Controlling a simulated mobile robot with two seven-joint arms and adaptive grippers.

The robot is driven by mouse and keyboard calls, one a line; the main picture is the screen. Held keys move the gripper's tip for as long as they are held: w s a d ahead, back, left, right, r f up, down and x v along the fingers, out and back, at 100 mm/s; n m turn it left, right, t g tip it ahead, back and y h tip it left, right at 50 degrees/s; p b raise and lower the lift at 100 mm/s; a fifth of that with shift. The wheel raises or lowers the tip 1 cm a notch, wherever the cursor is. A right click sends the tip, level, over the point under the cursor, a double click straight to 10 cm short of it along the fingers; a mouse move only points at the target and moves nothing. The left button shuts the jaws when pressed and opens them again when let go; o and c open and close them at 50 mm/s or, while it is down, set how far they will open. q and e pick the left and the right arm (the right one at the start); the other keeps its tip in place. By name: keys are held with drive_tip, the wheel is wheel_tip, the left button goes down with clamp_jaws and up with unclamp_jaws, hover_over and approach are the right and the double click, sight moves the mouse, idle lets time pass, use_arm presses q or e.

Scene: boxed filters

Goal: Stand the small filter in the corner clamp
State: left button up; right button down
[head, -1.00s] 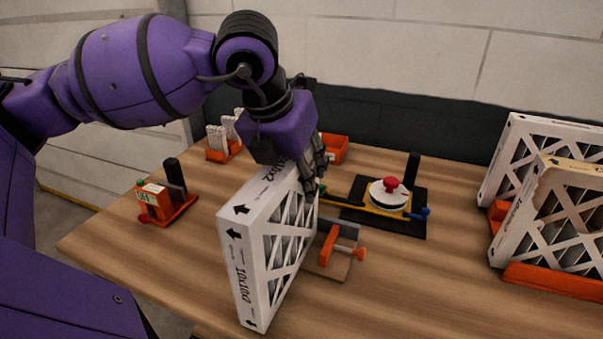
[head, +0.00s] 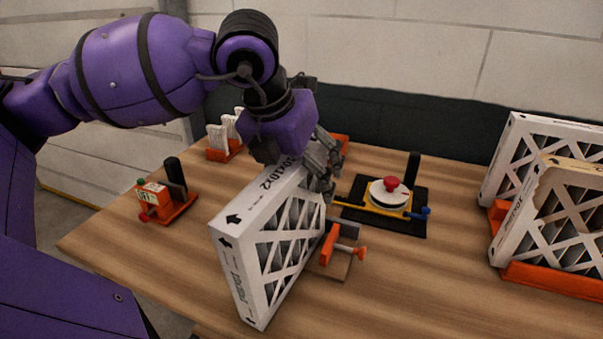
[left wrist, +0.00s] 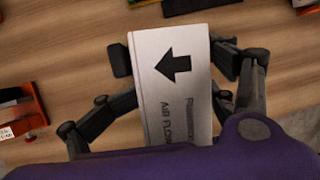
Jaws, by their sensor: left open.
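My left gripper (head: 322,172) is open at the filter's upper far end. In the left wrist view the filter's edge (left wrist: 177,90) lies between the spread fingers (left wrist: 175,60), with gaps on both sides.
A black plate with a red-knobbed gauge (head: 390,193) stands behind right. Larger filters (head: 545,215) stand in an orange rack (head: 550,280) at right. An orange device (head: 165,203) is at left, with orange bins (head: 222,152) at the back. The right foreground is clear.

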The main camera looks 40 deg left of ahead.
use_arm(q)
drive_tip(key=v, duration=1.2)
use_arm(e)
drive_tip(key=shift+w, duration=0.1)
use_arm(q)
drive_tip(key=shift+r, duration=0.1)
use_arm(e)
drive_tip(key=shift+r, duration=0.1)
use_arm(q)
drive_tip(key=shift+r+p, duration=0.7)
drive_tip(key=shift+r, duration=1.55)
drive_tip(key=shift+r+p, duration=0.3)
drive_tip(key=shift+r, duration=0.85)
use_arm(e)
drive_tip(key=shift+w+r, duration=0.4)
drive_tip(key=shift+r, duration=0.25)
drive_tip(key=shift+w+r, duration=0.35)
drive_tip(key=shift+r, duration=0.25)
use_arm(q)
drive_tip(key=shift+r, duration=0.1)
